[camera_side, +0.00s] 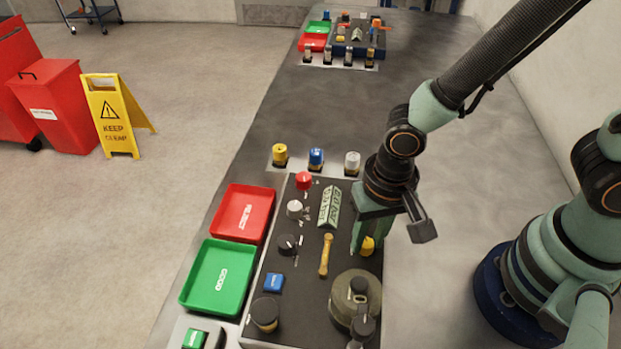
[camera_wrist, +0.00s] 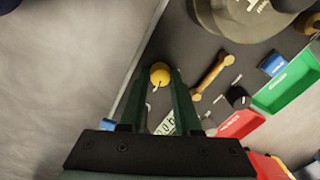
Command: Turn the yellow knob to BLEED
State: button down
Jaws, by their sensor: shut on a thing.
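The yellow knob (camera_side: 368,246) sits at the right edge of the dark panel, partly hidden behind my gripper (camera_side: 360,240). In the wrist view the round yellow knob (camera_wrist: 160,73) lies between the tips of the two green fingers of my gripper (camera_wrist: 159,76). The fingers are shut on the knob from both sides. A small pale mark shows just below it, but I cannot read any lettering there. The BLEED position cannot be made out in either view.
The dark panel (camera_side: 296,268) also carries a brass lever (camera_side: 325,254), a red knob (camera_side: 303,181), a white knob (camera_side: 294,208), a black knob (camera_side: 287,245) and a large round housing (camera_side: 356,297). Red (camera_side: 243,212) and green (camera_side: 217,277) trays stand left.

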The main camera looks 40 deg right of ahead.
aim_at(373, 244)
jog(key=shift+s+d+f+m, duration=0.1)
jog(key=shift+m, duration=0.5)
jog(key=shift+s+f+m, duration=0.1)
jog(key=shift+m, duration=0.5)
jog(key=c, duration=0.6)
grip_release()
jog(key=shift+r, duration=0.1)
jog(key=shift+w, duration=0.1)
jog(key=shift+r, duration=0.5)
jog(key=r, duration=1.1)
jog(key=shift+s+d, duration=0.15)
jog(key=shift+s, duration=0.15)
